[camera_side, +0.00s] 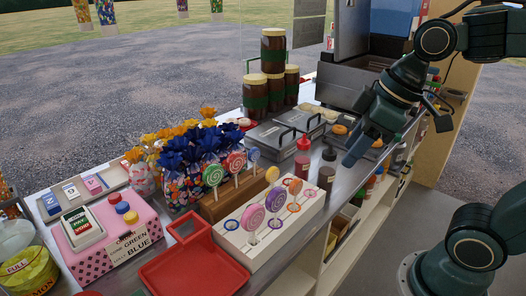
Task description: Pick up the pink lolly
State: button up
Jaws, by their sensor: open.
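A pink swirled lolly (252,217) stands upright on its stick at the front left of a white box-shaped stand (262,250) with coloured rings on its top. A purple lolly (275,201) and an orange lolly (295,186) stand behind it in the same stand. A pinkish-red lolly (236,161) stands in a wooden block behind, beside a green one (213,175) and a blue one (253,155). My gripper (380,130) is open and empty, above the counter to the right of the lollies and well apart from them.
A red tray (190,268) lies left of the white stand. Sweet bags with blue and yellow tops (200,150) crowd behind the lollies. Brown jars (273,55) are stacked behind.

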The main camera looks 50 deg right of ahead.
jog(key=w+a+n+g+y, duration=0.2)
jog(key=w+a+n, duration=0.2)
jog(key=w+n, duration=0.25)
jog(key=n+g+y, duration=0.1)
jog(key=n+g, duration=0.1)
jog(key=n, duration=0.5)
send_near(254, 206)
jog(key=r, duration=0.1)
jog(key=shift+w+d+r, duration=0.2)
jog(key=shift+d+r, duration=0.05)
jog(key=shift+x, duration=4.35)
jog(key=shift+s+a, duration=0.1)
jog(key=shift+s, duration=0.05)
jog(key=shift+x, duration=2.55)
jog(key=shift+s, duration=0.1)
